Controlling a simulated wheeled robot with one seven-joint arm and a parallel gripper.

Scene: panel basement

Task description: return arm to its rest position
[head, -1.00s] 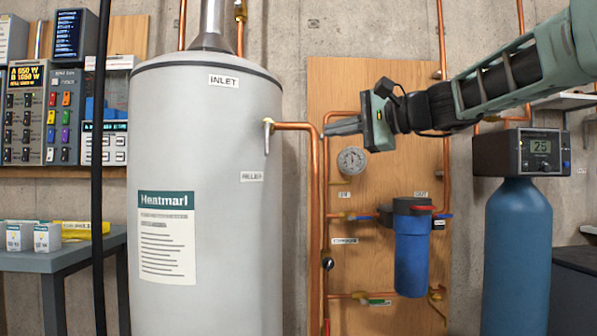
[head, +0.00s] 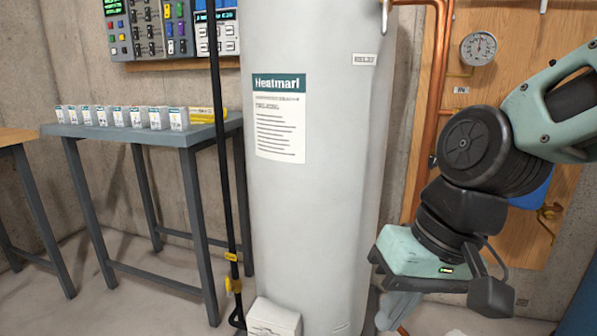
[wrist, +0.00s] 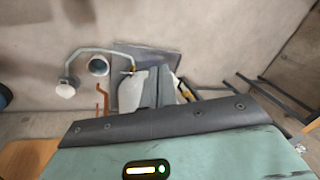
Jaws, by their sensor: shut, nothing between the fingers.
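My arm is bent at the lower right of the head view, in front of the wood panel. My gripper (head: 396,312) hangs below its pale green housing and points down, in front of the lower right side of the grey water heater (head: 320,190). Its fingers are shut, with nothing seen between them, and their tips are close to the picture's bottom edge. In the wrist view the green housing and a dark edge fill the lower part.
A grey table (head: 95,131) with several small white boxes stands left of the heater. A black pole (head: 222,150) stands between them. A pressure gauge (head: 478,49) and copper pipes (head: 432,110) are on the panel behind my arm. Concrete floor shows at left.

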